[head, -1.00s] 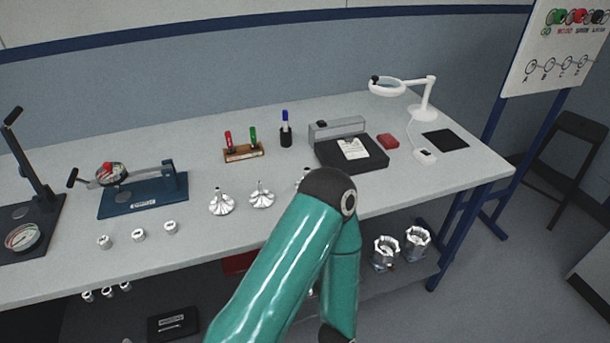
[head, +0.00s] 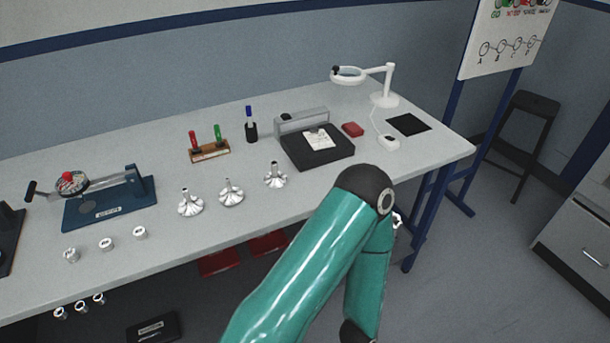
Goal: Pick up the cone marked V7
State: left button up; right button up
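Three silver cone-shaped parts with thin stems up and wide fluted bases stand in a slanting row on the grey bench: a left cone (head: 190,205), a middle cone (head: 231,194) and a right cone (head: 275,177). No V7 mark can be read on any of them at this size. One of my teal arms crosses the lower middle of the view, its elbow in front of the bench's front edge, right of the cones. Neither gripper shows in the head view.
Several small silver cylinders (head: 108,244) stand front left, near a blue fixture (head: 110,205). Bare bench (head: 160,268) lies in front of the cones.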

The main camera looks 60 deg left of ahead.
aim_at(276, 178)
jog(key=z, duration=0.45)
jog(key=i, duration=0.55)
jog(key=u, duration=1.1)
jog(key=i, duration=0.2)
jog(key=u, duration=2.55)
jog(key=k, duration=0.5)
jog(key=u, duration=0.15)
jog(key=i, duration=0.5)
jog(key=z, duration=0.35)
jog(key=k, duration=0.2)
jog(key=u, duration=0.2)
